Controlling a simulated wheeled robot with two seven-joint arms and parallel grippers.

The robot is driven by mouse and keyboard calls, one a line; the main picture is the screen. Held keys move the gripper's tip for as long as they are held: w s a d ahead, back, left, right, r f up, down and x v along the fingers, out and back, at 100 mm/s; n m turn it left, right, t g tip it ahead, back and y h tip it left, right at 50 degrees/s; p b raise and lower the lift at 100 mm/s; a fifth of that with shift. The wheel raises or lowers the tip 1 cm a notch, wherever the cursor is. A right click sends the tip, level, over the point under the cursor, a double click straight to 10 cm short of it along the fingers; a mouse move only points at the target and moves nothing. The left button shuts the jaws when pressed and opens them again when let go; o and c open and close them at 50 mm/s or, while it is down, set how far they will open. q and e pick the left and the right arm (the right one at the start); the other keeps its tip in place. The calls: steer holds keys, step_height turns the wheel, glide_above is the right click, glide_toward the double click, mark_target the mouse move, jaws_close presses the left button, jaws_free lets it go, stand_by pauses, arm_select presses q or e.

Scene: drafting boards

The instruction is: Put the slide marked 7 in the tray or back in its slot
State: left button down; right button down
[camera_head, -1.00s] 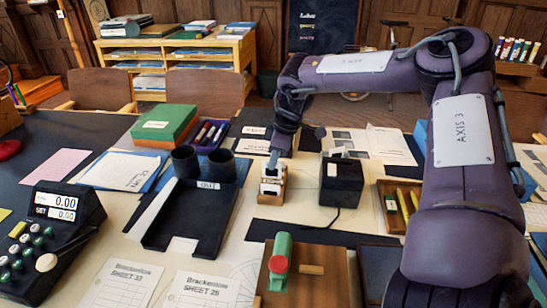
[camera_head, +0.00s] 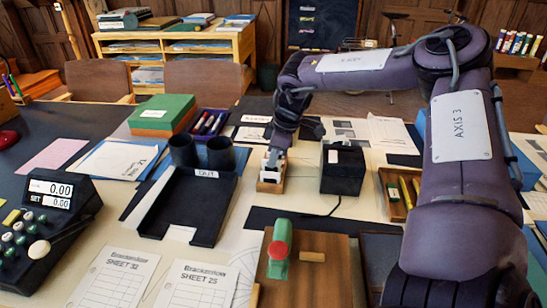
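A small wooden rack (camera_head: 270,186) with white slides stands mid-table. My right gripper (camera_head: 272,163) points down at the rack, its fingertips close to the white slides. The fingers are too small and overlapped to show whether they hold a slide. No number 7 is legible. A black tray (camera_head: 188,215) with a white label that seems to read OUT lies to the left of the rack. A black box (camera_head: 342,172) with a white patch on its side stands just right of the rack. My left gripper is not in view.
Two dark cups (camera_head: 219,154) stand at the tray's back edge. A green box (camera_head: 163,114) is behind them. A wooden board with a green and red tool (camera_head: 279,248) lies in front. A wooden box of yellow sticks (camera_head: 398,194) is to the right.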

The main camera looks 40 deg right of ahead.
steer(key=shift+s+f, duration=0.1)
stand_by(0.7)
steer(key=c, duration=1.6)
jaws_free()
